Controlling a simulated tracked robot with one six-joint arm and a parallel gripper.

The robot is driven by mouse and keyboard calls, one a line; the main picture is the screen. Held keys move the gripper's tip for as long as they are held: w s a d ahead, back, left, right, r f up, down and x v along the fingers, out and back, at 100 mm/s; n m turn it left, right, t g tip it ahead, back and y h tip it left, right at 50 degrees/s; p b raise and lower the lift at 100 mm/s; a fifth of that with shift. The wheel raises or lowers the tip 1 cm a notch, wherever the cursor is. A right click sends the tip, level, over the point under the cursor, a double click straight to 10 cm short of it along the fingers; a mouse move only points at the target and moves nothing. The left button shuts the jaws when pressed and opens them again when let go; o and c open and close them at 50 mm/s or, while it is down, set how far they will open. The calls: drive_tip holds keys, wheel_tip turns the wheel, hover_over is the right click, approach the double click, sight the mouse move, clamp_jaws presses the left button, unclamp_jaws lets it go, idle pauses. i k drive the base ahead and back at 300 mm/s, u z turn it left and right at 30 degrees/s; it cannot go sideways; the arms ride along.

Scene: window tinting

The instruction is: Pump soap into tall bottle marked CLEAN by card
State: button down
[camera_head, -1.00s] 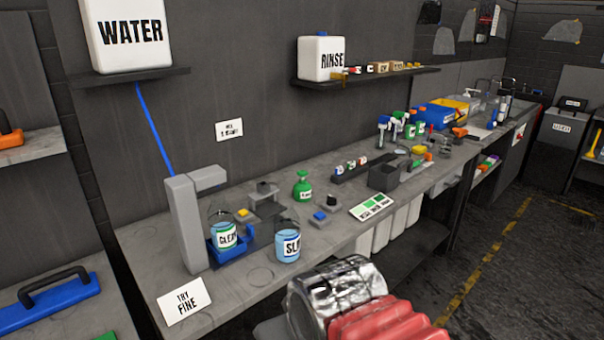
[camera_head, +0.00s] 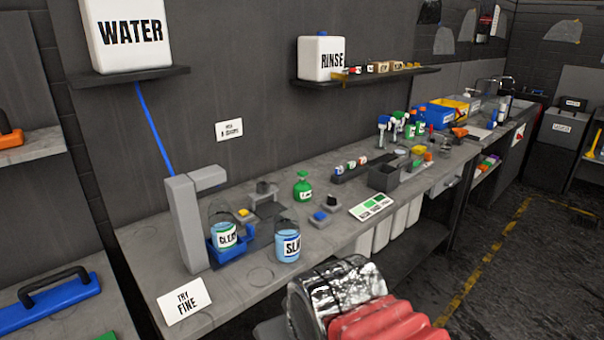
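A tall clear bottle with a green and white label, reading roughly CLEAN (camera_head: 225,237), stands upright in a blue holder (camera_head: 236,251) under the grey dispenser post (camera_head: 187,222). A second bottle labelled SLI-something (camera_head: 288,245) stands to its right with blue liquid in its lower part. A green bottle (camera_head: 303,188) with a narrow top stands behind them on the bench. A white card with green patches (camera_head: 372,206) lies near the bench's front edge. My gripper cannot be made out; a silver and red part of my own body shows at the bottom.
Small blocks with yellow (camera_head: 243,212) and blue (camera_head: 319,215) tops sit mid-bench. WATER (camera_head: 130,34) and RINSE (camera_head: 321,58) tanks stand on wall shelves.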

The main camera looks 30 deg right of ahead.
sight(302, 172)
drive_tip(key=u, duration=3.15)
drive_tip(key=k, duration=1.45)
